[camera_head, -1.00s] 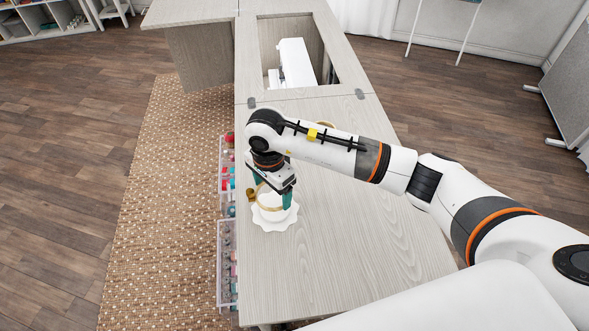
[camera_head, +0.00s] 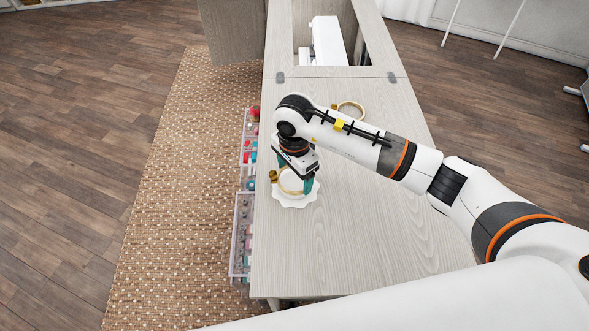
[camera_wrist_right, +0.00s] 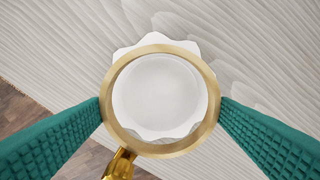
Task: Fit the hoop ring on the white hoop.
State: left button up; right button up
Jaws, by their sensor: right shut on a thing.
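The gold hoop ring (camera_head: 291,193), with a brass screw at its side, is between the teal fingers of my right gripper (camera_head: 295,179), which is shut on it. In the right wrist view the ring (camera_wrist_right: 160,48) spans from finger to finger. The white hoop, with wavy-edged white cloth (camera_head: 296,203), lies on the table beneath the ring. In the wrist view its round white middle (camera_wrist_right: 160,88) shows inside the ring, slightly toward the top. I cannot tell whether ring and hoop touch. My left gripper is not in view.
Another gold ring (camera_head: 351,106) lies farther back on the wooden cabinet top (camera_head: 375,220), partly behind my arm. A white sewing machine (camera_head: 327,42) sits in the recess beyond. Clear boxes of supplies (camera_head: 242,235) stand along the left edge. The top's front right is clear.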

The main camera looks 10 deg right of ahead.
aim_at(294, 184)
jog(key=shift+f+b, duration=1.25)
jog(key=shift+f, duration=0.25)
jog(key=shift+f+b, duration=0.3)
jog(key=shift+b, duration=0.1)
dwell(0.4)
jog(key=o, duration=0.9)
jog(key=shift+r, duration=0.1)
